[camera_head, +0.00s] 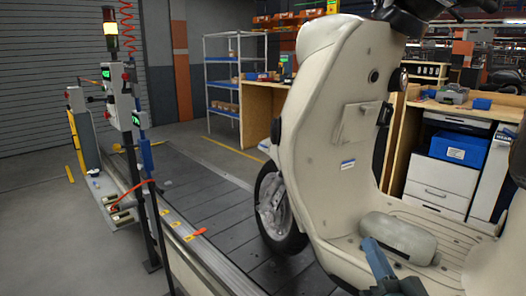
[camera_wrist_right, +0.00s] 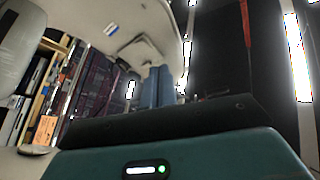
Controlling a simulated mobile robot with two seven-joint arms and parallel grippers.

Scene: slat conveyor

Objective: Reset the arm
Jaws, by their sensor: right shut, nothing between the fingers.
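My right gripper (camera_head: 372,245) comes in at the bottom of the head view, its blue fingers together and empty. It appears in front of the footboard of a cream scooter (camera_head: 345,95), close to a grey-beige rounded piece (camera_head: 398,238) on that footboard. I cannot tell whether they touch. In the right wrist view the closed blue fingers (camera_wrist_right: 160,85) point towards a pale panel of the scooter (camera_wrist_right: 110,20). My left gripper is not in view.
The scooter stands on a dark slat conveyor (camera_head: 215,215). A post with a signal lamp (camera_head: 110,30) stands at the left. A wooden workbench (camera_head: 408,120) with a blue bin (camera_head: 460,148) is behind the scooter at the right. Grey floor at the far left is free.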

